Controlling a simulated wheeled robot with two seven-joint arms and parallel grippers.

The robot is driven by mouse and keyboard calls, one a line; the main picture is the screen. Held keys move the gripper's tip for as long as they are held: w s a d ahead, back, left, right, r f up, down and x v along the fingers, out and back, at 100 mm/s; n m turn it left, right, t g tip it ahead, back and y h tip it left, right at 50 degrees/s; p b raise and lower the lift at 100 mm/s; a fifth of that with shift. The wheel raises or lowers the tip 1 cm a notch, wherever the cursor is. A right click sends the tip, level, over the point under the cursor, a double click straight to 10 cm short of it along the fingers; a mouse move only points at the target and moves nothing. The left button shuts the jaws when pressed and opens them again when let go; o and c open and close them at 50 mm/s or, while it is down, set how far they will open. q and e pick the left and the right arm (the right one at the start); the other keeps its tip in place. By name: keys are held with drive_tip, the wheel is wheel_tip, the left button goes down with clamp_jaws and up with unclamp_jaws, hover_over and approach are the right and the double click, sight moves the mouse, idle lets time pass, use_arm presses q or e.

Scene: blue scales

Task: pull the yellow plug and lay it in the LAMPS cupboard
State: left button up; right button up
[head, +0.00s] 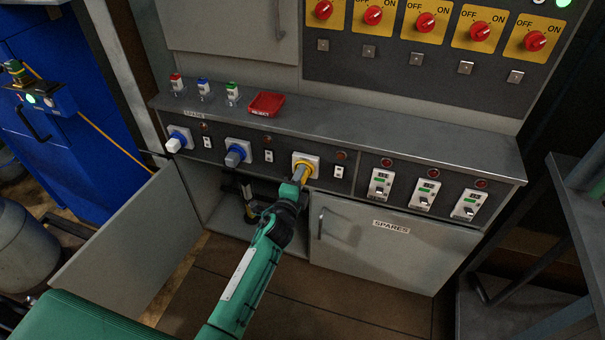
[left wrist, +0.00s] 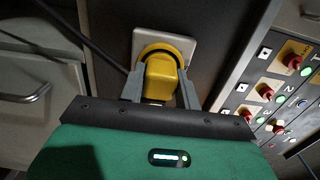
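The yellow plug (head: 301,171) sits at a white socket plate (head: 313,160) on the dark panel, right of two blue sockets. In the left wrist view the plug (left wrist: 162,78) stands between the fingers of my left gripper (left wrist: 161,88), which appear to touch both its sides. In the head view my left gripper (head: 296,186) meets the plug from below. No LAMPS label is readable. An open cupboard (head: 222,212) lies below the sockets, its door (head: 135,245) swung out to the left; the door's outer face is hidden. My right gripper is not in view.
A closed door marked SPARES (head: 385,245) is right of the opening. Dark objects (head: 247,205) show in the open cupboard, partly behind my arm. A red tray (head: 266,104) and several small coloured pieces (head: 203,88) stand on the ledge. A dark rack (head: 580,220) stands at right.

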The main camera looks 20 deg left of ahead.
use_arm(q)
clamp_jaws()
drive_tip(key=s+p, duration=0.1)
drive_tip(key=s, duration=0.5)
drive_tip(key=shift+a, duration=0.1)
idle(0.8)
idle(0.3)
